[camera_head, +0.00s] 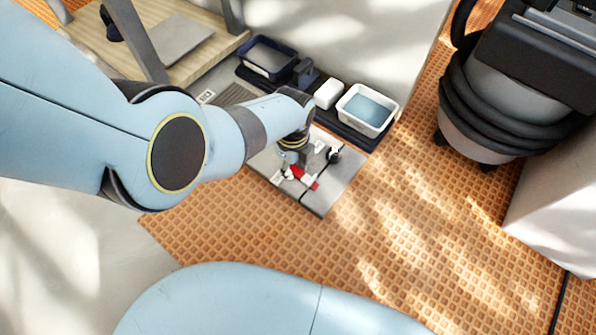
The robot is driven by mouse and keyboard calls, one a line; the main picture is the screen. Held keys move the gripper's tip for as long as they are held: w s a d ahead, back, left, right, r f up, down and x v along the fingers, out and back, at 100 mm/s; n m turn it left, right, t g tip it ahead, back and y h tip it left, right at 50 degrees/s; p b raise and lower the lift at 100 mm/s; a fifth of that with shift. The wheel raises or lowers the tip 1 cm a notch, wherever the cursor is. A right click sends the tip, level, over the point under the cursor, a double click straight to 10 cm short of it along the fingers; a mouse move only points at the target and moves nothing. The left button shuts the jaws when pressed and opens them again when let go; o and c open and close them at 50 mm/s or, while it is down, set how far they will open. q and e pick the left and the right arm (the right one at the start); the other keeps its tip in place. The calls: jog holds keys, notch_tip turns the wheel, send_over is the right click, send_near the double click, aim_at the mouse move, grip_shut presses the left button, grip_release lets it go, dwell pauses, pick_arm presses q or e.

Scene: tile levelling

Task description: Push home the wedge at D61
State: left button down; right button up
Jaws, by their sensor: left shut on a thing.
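Grey tiles (322,196) lie on the orange waffle-patterned floor, with dark joints between them. A small red piece (299,172), which looks like a wedge, shows among small white pieces (308,181) on the tiles. My left gripper (293,161) points down right over the tiles, beside the red piece. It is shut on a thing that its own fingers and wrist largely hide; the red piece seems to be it. A small dark-and-white item (334,155) stands on the tiles to the right. The label D61 cannot be read. My right gripper is not in view.
Behind the tiles, a dark strip holds a white tub (344,108) with blue contents, a white block (328,94) and a dark blue tray (266,72). A vacuum-like machine (510,95) stands right. Floor right of the tiles is clear.

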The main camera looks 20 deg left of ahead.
pick_arm(q)
jog(key=shift+s+d, duration=0.3)
jog(key=shift+d, duration=0.6)
dwell(0.9)
jog(key=c, duration=1.1)
grip_release()
jog(key=shift+a, duration=0.1)
